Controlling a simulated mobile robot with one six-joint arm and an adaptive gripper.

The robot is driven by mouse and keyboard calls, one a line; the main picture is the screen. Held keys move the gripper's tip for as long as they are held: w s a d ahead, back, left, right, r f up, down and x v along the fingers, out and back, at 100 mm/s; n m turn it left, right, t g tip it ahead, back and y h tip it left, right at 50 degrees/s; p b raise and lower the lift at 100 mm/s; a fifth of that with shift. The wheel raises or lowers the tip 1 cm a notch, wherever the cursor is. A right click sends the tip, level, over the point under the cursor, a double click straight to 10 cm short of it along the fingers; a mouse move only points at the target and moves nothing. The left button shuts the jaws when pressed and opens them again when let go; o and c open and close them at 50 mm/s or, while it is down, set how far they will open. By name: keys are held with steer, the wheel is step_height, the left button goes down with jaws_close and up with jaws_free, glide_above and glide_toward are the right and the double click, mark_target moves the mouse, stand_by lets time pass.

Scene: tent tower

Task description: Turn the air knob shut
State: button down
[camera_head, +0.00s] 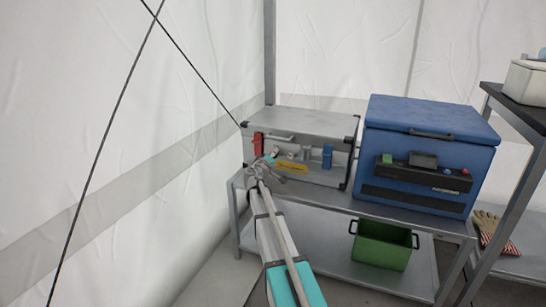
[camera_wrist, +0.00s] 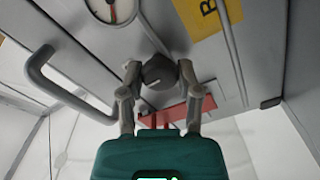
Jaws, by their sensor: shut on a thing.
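The air knob (camera_wrist: 158,72) is a dark round knob with a pale mark on its face, in the wrist view. It is on the front of the grey metal case (camera_head: 330,126), which also shows in the wrist view (camera_wrist: 95,60). My gripper (camera_wrist: 160,80) has one finger on each side of the knob and is shut on it. In the head view my gripper (camera_head: 262,170) is against the left part of the case front and hides the knob. A round gauge (camera_wrist: 112,8) with a red needle is near the knob.
The case stands on a grey metal bench (camera_head: 340,205), left of a blue box (camera_head: 425,135). A red latch (camera_head: 257,145), blue latch (camera_head: 327,157) and yellow label (camera_head: 291,167) are on its front. A green bin (camera_head: 382,247) is on the lower shelf. A handle (camera_wrist: 65,85) is near my fingers.

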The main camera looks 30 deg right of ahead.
stand_by(0.5)
steer(key=shift+c, duration=1.5)
jaws_free()
steer(key=v, duration=1.2)
